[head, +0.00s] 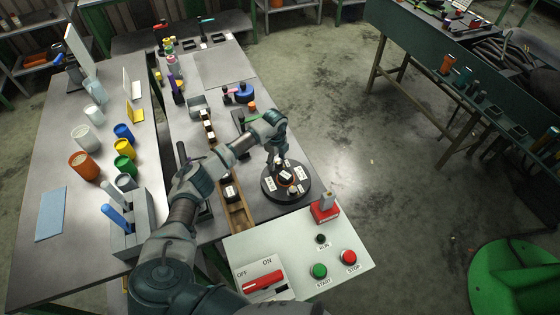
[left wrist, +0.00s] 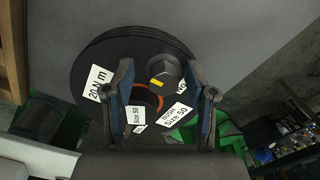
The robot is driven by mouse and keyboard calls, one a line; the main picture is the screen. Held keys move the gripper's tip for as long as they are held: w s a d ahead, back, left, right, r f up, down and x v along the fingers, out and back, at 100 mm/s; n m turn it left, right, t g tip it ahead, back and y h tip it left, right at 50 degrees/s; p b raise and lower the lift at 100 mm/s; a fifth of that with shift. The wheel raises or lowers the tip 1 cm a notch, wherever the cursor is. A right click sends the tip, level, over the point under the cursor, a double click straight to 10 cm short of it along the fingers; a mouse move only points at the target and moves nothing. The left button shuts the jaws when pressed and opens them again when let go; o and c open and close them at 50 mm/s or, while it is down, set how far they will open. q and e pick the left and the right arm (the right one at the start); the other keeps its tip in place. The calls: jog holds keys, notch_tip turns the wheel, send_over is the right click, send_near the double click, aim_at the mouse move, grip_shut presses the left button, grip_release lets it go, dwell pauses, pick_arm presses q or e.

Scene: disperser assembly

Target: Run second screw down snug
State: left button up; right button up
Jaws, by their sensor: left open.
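A round black disc fixture (head: 270,187) with white labels stands on the table near its right edge. In the left wrist view the disc (left wrist: 95,58) carries labels reading "20 N m" and "Size 50". A dark hex screw head (left wrist: 163,68) with a yellow mark shows on it between my fingers. An orange-rimmed opening (left wrist: 150,95) lies near the disc's middle. My left gripper (head: 279,163) points down over the disc, and its open blue-padded fingers (left wrist: 166,98) frame the screw head and opening. I cannot tell whether they touch the screw. My right gripper is not in view.
A control panel (head: 350,237) with a red switch (head: 264,281) and start and stop buttons is in front of the disc. A wooden rail (head: 238,218) with dark labelled blocks runs left of it. Coloured cups and a blue-handled tool rack (head: 130,238) stand further left.

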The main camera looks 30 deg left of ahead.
pick_arm(q)
jog(key=shift+a, duration=0.2)
jog(key=c, duration=0.6)
jog(key=shift+w+d+f, duration=0.1)
jog(key=shift+d, duration=0.05)
jog(key=c, duration=0.5)
jog(key=shift+d, duration=0.45)
grip_shut()
jog(key=shift+d, duration=0.25)
jog(key=shift+a, duration=0.1)
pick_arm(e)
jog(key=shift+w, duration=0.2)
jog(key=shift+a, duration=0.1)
